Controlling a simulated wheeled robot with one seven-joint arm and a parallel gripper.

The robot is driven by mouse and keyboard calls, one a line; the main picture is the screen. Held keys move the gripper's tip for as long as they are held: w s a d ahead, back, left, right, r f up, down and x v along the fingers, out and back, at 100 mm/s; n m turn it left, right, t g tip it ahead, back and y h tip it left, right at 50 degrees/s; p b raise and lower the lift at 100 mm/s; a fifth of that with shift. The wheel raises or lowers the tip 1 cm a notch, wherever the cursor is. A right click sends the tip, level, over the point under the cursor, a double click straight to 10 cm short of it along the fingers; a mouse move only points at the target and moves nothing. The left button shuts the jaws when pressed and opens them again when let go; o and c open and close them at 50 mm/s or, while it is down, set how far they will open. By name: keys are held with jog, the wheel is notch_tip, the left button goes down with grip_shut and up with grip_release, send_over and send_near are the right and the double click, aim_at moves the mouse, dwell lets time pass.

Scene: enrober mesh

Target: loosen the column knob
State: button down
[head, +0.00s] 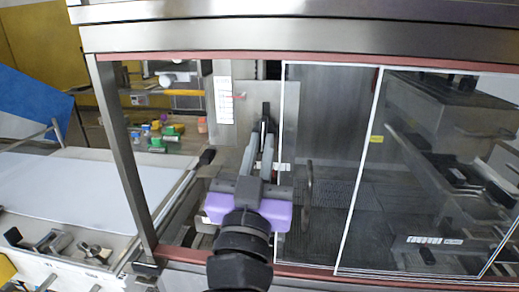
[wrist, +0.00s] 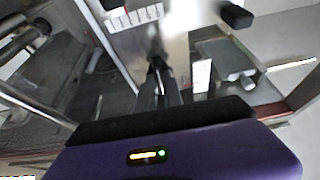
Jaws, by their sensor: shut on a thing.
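My gripper (head: 266,118) reaches through the open front of the machine frame, its purple body nearest the camera. Its long fingers point at the grey metal column plate (head: 223,120), which carries a white scale strip. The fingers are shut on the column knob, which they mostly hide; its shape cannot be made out.
Sliding clear panels (head: 330,170) in white frames cover the right of the opening. A black-ended lever (head: 207,156) stands left of my gripper. A red-brown sill and a metal post (head: 125,150) bound the opening. A white belt (head: 75,185) lies at left; small coloured objects lie behind.

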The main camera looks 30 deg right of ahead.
jog(key=shift+n, duration=0.4)
jog(key=c, duration=1.5)
grip_release()
jog(key=shift+m, duration=0.3)
